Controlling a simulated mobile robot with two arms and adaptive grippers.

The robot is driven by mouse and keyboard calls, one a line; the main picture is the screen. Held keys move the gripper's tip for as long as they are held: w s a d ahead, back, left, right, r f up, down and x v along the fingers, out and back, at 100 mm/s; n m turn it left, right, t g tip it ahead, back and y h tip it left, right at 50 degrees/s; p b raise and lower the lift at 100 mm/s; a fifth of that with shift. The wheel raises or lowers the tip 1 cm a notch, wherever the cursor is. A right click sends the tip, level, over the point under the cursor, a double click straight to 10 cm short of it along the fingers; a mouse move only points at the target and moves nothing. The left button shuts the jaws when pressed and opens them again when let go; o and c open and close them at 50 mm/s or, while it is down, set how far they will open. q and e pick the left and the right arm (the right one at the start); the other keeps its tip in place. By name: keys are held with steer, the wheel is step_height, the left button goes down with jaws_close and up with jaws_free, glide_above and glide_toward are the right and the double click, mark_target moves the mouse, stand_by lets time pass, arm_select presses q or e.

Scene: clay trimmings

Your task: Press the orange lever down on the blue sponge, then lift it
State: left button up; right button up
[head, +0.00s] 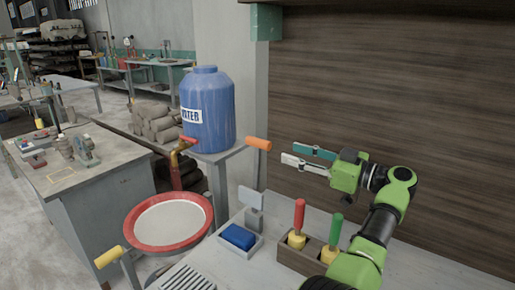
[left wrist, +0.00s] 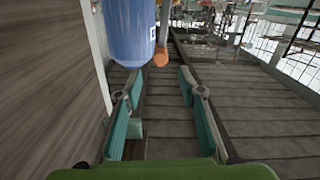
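The orange lever handle (head: 257,143) stands raised on a grey arm above the workbench in the head view. It also shows in the left wrist view (left wrist: 161,57), just beyond my fingertips. The blue sponge (head: 238,237) lies in a small white tray on the bench, below the lever. My left gripper (head: 290,153) is to the right of the orange handle, its fingers pointing toward it. In the left wrist view the fingers (left wrist: 161,78) are spread, with nothing between them. The gripper appears apart from the lever. My right gripper is not in view.
A blue water tank (head: 207,108) stands behind the lever. A red-rimmed basin (head: 168,222) and a yellow handle (head: 109,257) are at left. A wooden holder (head: 292,257) with red- and green-handled tools stands right of the sponge. A wood-panelled wall (head: 400,110) is behind my arm.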

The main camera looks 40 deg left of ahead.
mark_target(257, 142)
arm_select(q)
steer(key=a+p, duration=0.1)
steer(key=a, duration=0.3)
steer(key=s+a+p, duration=0.1)
steer(key=a, duration=0.3)
steer(key=a+p, duration=0.1)
steer(key=a, duration=0.4)
steer(key=shift+s, duration=0.3)
jaws_close()
